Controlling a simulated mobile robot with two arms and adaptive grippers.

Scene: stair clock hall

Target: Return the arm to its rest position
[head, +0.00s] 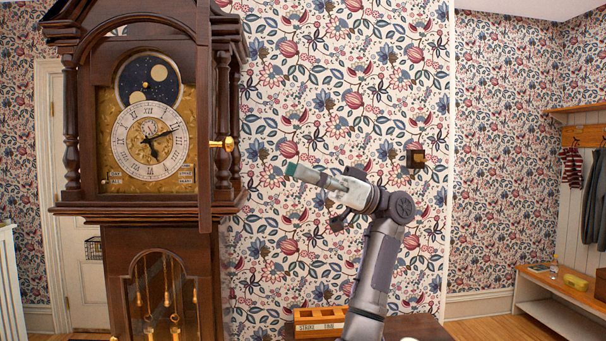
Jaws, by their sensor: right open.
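My right arm rises from the bottom of the head view. Its gripper (300,175) points left, in front of the papered wall and to the right of the tall clock (162,235). A grey part with a teal tip shows at its front end. The jaws are open, and I see no object held between them. The gripper appears clear of the clock in the picture. The clock's white dial (150,141) shows, with a moon disc above it. My left gripper is not in view.
The clock's hood door (205,120) stands edge-on with a brass knob (222,144). A wooden holder (319,318) labelled for strike and time sits on a small table (420,328) beside my arm. A bench (568,288) stands far right. Floor shows before it.

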